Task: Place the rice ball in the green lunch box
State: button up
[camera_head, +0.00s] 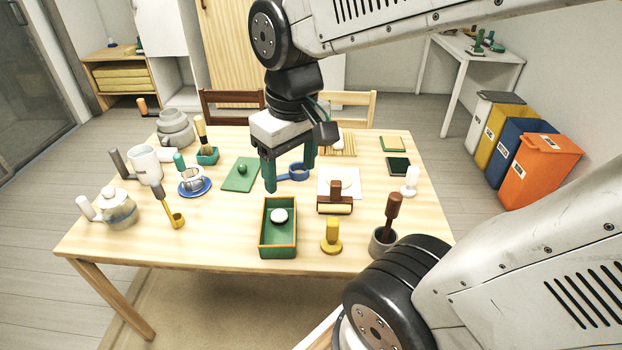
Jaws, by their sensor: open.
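The green lunch box (278,253) is an open rectangular tray with an orange-brown rim near the front middle of the table. A small round white thing with a dark lower edge, which looks like the rice ball (279,215), lies inside it towards the far half. My gripper (290,177) has green fingers spread apart, with nothing seen between them. It is above the table, behind the lunch box in the picture, and apart from the white thing. The fingers partly cover a blue ring-shaped item (297,172).
A green board (240,175) lies left of my gripper. A brown-handled roller (334,204), a yellow stamp-like item (331,237) and a grey mortar (381,243) stand right of the lunch box. Jugs and cups crowd the left side. Bare wood lies left of the box.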

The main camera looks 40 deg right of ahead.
jog(key=s+a+r, duration=0.1)
jog(key=s, duration=0.5)
jog(key=shift+s+a+r, duration=0.15)
jog(key=shift+s, duration=0.05)
dwell(0.9)
